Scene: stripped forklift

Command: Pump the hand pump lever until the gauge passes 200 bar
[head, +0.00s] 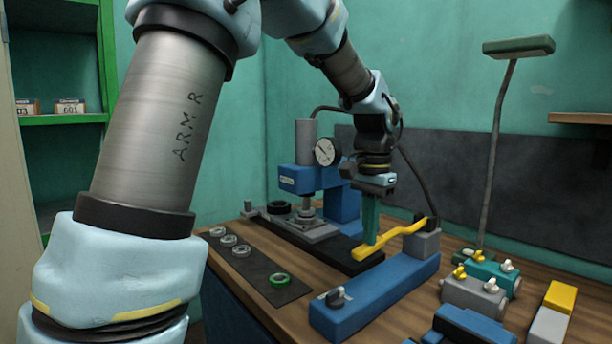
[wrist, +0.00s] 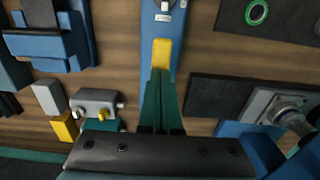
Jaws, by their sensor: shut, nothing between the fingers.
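The hand pump (head: 385,290) is a long blue block on the bench with a small knob on its near end. Its yellow lever (head: 400,235) runs from the grey block at the far end, low and sloping down to the left. My gripper (head: 370,241) points down with its teal fingers together and empty, the tips at the lever near its free end. Contact is hard to tell. In the wrist view the lever's yellow end (wrist: 161,53) shows just beyond the shut fingertips. The round white gauge (head: 327,151) is on the blue press; its dark needle is too small to read.
The blue press (head: 300,179) stands behind my gripper. A dark mat (head: 262,268) with several rings, one green (head: 280,280), lies at left. Valve blocks (head: 475,293) and a lamp (head: 518,47) stand at right. A hose runs behind my wrist.

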